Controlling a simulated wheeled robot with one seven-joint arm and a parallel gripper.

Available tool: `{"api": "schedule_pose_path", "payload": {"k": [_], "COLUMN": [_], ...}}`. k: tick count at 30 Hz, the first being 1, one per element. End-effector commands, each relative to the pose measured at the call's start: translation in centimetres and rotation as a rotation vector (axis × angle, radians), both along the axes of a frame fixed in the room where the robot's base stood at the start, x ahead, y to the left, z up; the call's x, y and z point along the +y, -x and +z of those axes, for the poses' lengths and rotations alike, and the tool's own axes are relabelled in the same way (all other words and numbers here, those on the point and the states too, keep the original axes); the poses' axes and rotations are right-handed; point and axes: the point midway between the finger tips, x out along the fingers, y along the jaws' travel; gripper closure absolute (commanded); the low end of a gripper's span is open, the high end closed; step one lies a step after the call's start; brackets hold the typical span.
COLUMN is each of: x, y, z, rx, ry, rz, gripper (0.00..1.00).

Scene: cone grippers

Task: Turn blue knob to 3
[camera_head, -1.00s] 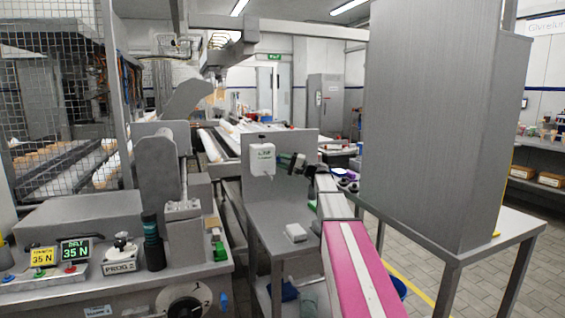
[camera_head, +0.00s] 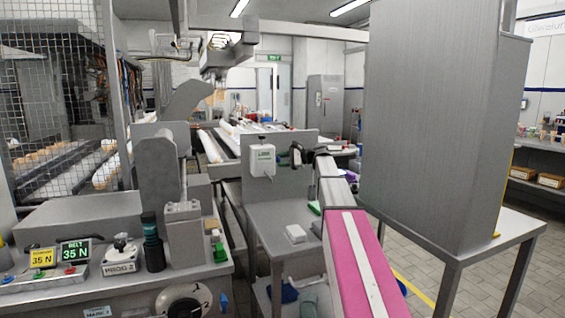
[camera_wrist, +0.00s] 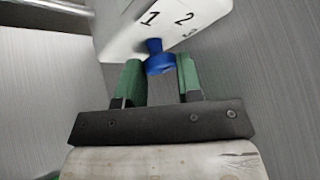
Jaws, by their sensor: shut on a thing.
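The blue knob (camera_wrist: 160,58) sits at the edge of a white plate (camera_wrist: 195,12) marked 1, 2 and 3 in the wrist view. The 3 is partly cut off by the plate's edge. My gripper (camera_wrist: 158,66) has its two green fingers on either side of the knob and is shut on it. I cannot tell clearly which number the knob points at. In the head view, my gripper (camera_head: 297,156) is small and dark, just right of a white box (camera_head: 262,160) on an upright grey panel. The knob is not discernible there.
A grey bench (camera_head: 275,222) with a small white block (camera_head: 295,233) stands below the panel. A large grey cabinet (camera_head: 430,120) stands close right of my arm. A control desk (camera_head: 60,275) with displays is at the left.

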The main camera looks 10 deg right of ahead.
Motion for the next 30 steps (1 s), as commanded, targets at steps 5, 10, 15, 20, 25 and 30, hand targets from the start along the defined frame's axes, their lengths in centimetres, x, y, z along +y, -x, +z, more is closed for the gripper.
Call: {"api": "schedule_pose_path", "payload": {"k": [5, 10, 15, 20, 25, 30], "x": [-0.04, 0.0, 0.01, 0.0, 0.0, 0.02], "y": [-0.28, -0.41, -0.51, -0.6, -0.65, -0.65], "z": [0.35, 0.46, 0.6, 0.62, 0.63, 0.64], "rx": [0.161, 0.32, 0.474, 0.601, 0.707, 0.78], "ry": [0.032, 0.063, 0.093, 0.119, 0.139, 0.153], "rz": [0.0, 0.0, 0.0, -0.001, -0.001, -0.001], "gripper": [0.91, 0.91, 0.91, 0.91, 0.91, 0.91]}}
